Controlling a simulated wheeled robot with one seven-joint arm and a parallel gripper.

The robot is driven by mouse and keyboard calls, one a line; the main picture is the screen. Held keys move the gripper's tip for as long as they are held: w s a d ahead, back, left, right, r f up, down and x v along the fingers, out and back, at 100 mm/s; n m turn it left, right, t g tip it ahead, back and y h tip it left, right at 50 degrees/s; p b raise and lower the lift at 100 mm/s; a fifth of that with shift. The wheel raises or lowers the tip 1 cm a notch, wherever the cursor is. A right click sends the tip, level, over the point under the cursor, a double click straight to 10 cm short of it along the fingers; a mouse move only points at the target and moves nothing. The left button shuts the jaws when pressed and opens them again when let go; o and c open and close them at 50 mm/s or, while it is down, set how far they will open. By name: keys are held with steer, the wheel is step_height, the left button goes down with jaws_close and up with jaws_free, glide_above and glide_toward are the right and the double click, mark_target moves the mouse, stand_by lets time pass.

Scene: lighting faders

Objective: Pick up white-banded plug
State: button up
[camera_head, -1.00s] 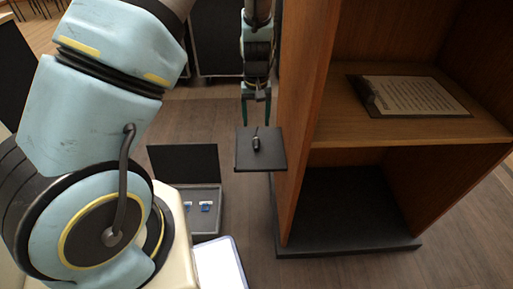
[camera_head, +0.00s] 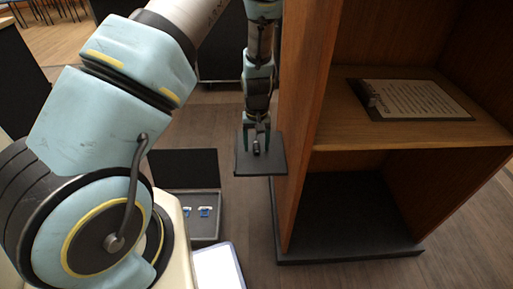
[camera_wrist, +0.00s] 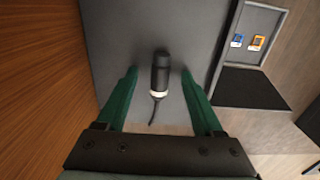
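The white-banded plug (camera_wrist: 159,75) lies on a dark grey flat plate (camera_wrist: 110,32) in the wrist view. It is a black cylinder with a white ring at its near end, and a thin cable trails from that end. In the head view the plug (camera_head: 256,149) shows small on the plate (camera_head: 262,167) beside the wooden shelf. My gripper (camera_wrist: 160,72) is open, with one green finger on each side of the plug and a gap to it on both sides. In the head view my gripper (camera_head: 256,146) is over the plate.
A wooden shelf unit (camera_head: 305,120) stands close to the right of the plate, with a clipboard (camera_head: 418,99) on its middle board. A white sheet or panel (camera_head: 218,268) shows nearer to me.

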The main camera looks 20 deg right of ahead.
jaws_close()
stand_by(0.3)
stand_by(0.3)
